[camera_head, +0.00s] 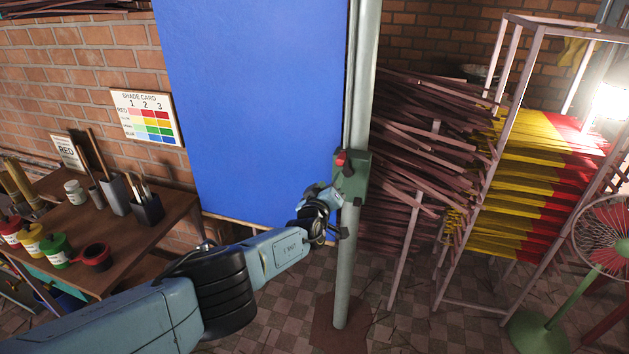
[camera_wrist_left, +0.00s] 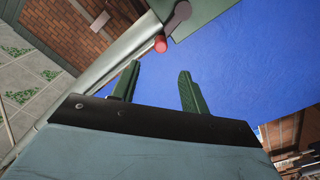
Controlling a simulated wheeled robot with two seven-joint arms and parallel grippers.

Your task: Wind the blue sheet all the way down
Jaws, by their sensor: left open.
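The blue sheet (camera_head: 255,100) hangs in front of the brick wall, with a thin bar along its lower edge a little above the floor. Beside its right edge stands a grey post carrying a green winder box (camera_head: 352,178) with a red-knobbed crank (camera_head: 341,160). My left gripper (camera_head: 330,200) is just below and left of the box, apart from the crank. In the left wrist view its two green fingers (camera_wrist_left: 158,88) are spread and empty, and the red knob (camera_wrist_left: 160,44) lies just beyond them. My right gripper is not in view.
A wooden bench (camera_head: 125,235) with paint pots, brushes and cups stands at the left. A rack with yellow and red bundles (camera_head: 545,175), piled dark sticks (camera_head: 425,150) and a fan (camera_head: 605,235) stand at the right. The tiled floor around the post base is mostly clear.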

